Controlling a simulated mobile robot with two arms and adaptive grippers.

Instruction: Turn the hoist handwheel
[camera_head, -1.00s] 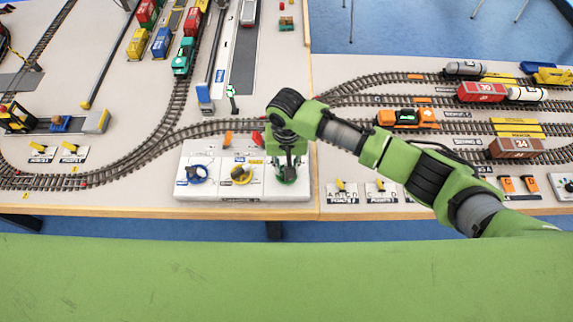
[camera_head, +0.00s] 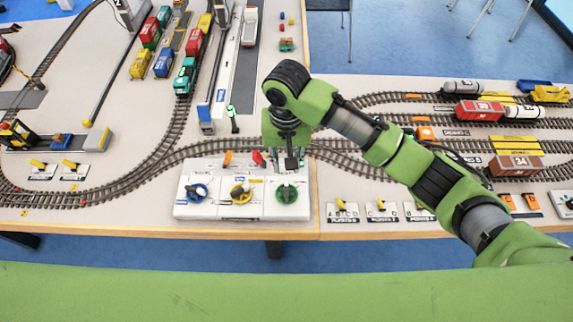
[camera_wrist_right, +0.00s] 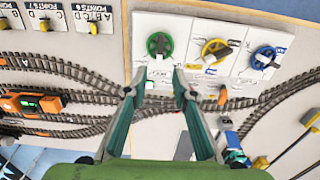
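A white panel (camera_head: 215,205) at the table's front edge carries three handwheels in a row: blue (camera_head: 196,192), yellow (camera_head: 241,192) and green (camera_head: 287,193). Their labels are too small to read, so I cannot tell which is the hoist one. My right gripper (camera_head: 290,162) hangs just behind the green wheel, pointing down. In the wrist view the right gripper's fingers (camera_wrist_right: 157,84) are apart and nothing is between them. The green wheel (camera_wrist_right: 159,44) lies beyond the fingertips, apart from them. The yellow (camera_wrist_right: 214,52) and blue wheels (camera_wrist_right: 264,57) show beside it. My left gripper is not in view.
An orange lever (camera_head: 228,158) and a red one (camera_head: 257,158) stand at the panel's back edge. A green signal (camera_head: 233,118) stands behind.

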